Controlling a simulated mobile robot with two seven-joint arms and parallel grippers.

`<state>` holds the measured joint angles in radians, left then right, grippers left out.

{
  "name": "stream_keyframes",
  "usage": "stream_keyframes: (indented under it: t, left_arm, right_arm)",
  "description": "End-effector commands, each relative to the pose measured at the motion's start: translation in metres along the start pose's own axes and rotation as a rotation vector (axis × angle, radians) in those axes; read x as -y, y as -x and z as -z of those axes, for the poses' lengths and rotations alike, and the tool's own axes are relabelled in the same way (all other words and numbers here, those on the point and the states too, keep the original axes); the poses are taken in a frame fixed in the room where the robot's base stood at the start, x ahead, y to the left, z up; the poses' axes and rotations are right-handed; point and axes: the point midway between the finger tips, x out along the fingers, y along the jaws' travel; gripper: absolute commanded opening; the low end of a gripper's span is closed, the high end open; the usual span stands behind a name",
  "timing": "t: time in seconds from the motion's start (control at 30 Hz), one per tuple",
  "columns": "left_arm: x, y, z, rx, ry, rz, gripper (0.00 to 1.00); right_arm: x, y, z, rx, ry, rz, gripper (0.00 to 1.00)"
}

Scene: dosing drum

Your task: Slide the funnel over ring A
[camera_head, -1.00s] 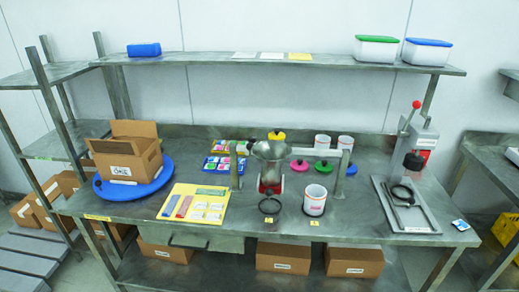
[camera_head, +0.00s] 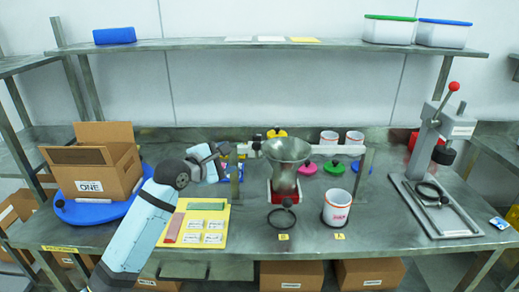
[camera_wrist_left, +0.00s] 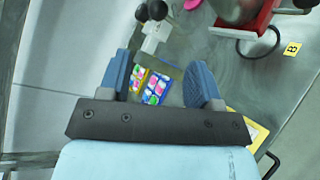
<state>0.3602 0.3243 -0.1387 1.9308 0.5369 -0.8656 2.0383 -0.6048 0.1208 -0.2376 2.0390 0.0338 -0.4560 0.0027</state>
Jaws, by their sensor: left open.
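The metal funnel (camera_head: 288,152) hangs on a crossbar between two posts, above a red and white base, left of ring A's spot. In the left wrist view the funnel (camera_wrist_left: 238,8) is cut by the top edge. A white handle with a black knob (camera_wrist_left: 152,12) sits at the bar's left end. Ring A, by the right yellow tag (camera_head: 339,237), is mostly hidden at the foot of a white cup (camera_head: 337,208). A black ring (camera_head: 281,219) lies in front of the funnel by tag B. My left gripper (camera_head: 222,160) is open and empty, short of the handle; it also shows in the left wrist view (camera_wrist_left: 160,60).
A cardboard box (camera_head: 95,165) stands on a blue turntable (camera_head: 85,212) at left. A yellow board (camera_head: 222,243) with cards lies below my left arm. A lever press (camera_head: 435,130) stands at right.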

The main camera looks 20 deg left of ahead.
Motion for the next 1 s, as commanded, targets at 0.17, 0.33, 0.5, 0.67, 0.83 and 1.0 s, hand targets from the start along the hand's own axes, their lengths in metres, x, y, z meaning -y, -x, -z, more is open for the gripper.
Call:
stream_keyframes:
  t: [0.17, 0.33, 0.5, 0.67, 0.83, 1.0]
  left_arm:
    - [-0.004, -0.011, -0.001, 0.003, 0.020, -0.001, 0.58]
    - [-0.004, -0.041, -0.001, 0.002, 0.019, 0.000, 0.58]
    - [-0.004, -0.078, -0.001, 0.002, 0.018, -0.001, 0.58]
    - [-0.003, -0.109, -0.001, 0.002, 0.017, -0.001, 0.58]
    - [-0.003, -0.130, -0.001, 0.002, 0.016, -0.001, 0.58]
    - [-0.003, -0.137, -0.001, 0.002, 0.017, -0.001, 0.58]
  right_arm:
    - [-0.001, -0.001, -0.001, 0.000, 0.000, -0.001, 0.43]
    - [-0.004, -0.001, -0.003, 0.003, 0.003, -0.005, 0.43]
    - [-0.006, -0.002, -0.005, 0.007, 0.003, -0.007, 0.43]
    - [-0.005, -0.002, -0.007, 0.009, 0.002, -0.006, 0.43]
    - [-0.004, -0.003, -0.008, 0.011, -0.001, -0.004, 0.43]
    - [-0.002, -0.003, -0.007, 0.011, -0.004, -0.002, 0.43]
